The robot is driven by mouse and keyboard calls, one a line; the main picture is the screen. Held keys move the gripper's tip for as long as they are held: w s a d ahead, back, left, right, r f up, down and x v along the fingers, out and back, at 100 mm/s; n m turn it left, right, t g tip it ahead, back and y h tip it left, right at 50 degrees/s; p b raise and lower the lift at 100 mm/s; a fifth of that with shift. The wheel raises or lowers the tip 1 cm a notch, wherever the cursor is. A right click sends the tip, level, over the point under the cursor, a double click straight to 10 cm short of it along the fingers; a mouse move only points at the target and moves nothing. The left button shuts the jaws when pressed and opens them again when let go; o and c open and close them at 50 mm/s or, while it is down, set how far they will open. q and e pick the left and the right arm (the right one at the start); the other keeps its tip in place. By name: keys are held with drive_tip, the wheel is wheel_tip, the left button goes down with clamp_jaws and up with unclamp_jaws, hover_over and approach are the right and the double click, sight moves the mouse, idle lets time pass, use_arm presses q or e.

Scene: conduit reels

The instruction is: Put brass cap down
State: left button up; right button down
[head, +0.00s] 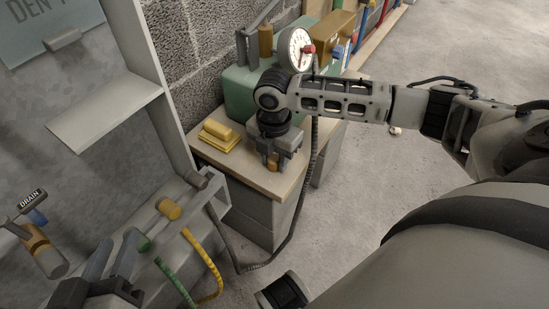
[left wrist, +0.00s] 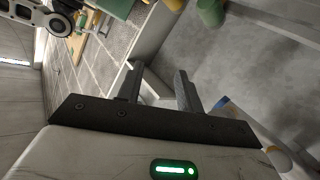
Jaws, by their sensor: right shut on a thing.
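The brass cap (head: 273,163) is a small brown-gold piece, partly hidden between the fingers of my right gripper (head: 273,158). That gripper points down over the wooden top of the bench (head: 262,183), near its front edge. Whether the cap touches the bench top is hard to tell. My left gripper (head: 111,256) is at the lower left of the head view, beside the grey rail with hose ends. In the left wrist view its two dark fingers (left wrist: 158,86) stand apart with nothing between them.
A yellow block (head: 219,136) lies on the bench left of my right gripper. A green unit (head: 238,92) with a round gauge (head: 294,49) stands behind. A black corrugated hose (head: 312,150) hangs over the bench side. A rail holds yellow (head: 204,255) and green hoses.

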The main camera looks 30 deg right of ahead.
sight(274, 158)
drive_tip(key=c, duration=1)
unclamp_jaws()
drive_tip(key=shift+c, duration=0.2)
wheel_tip(274, 158, up, 3)
drive_tip(key=shift+r+p, duration=0.1)
drive_tip(key=shift+p, duration=0.75)
use_arm(q)
drive_tip(key=f+g+y+p, duration=0.1)
drive_tip(key=p, duration=0.1)
drive_tip(key=a+f+g+y+p, duration=0.1)
drive_tip(key=shift+s+a+f+m+p, duration=0.1)
drive_tip(key=shift+a+f+m+p, duration=0.2)
drive_tip(key=shift+f+m+p, duration=0.1)
use_arm(e)
wheel_tip(274, 158, up, 9)
use_arm(q)
drive_tip(key=shift+r, duration=0.1)
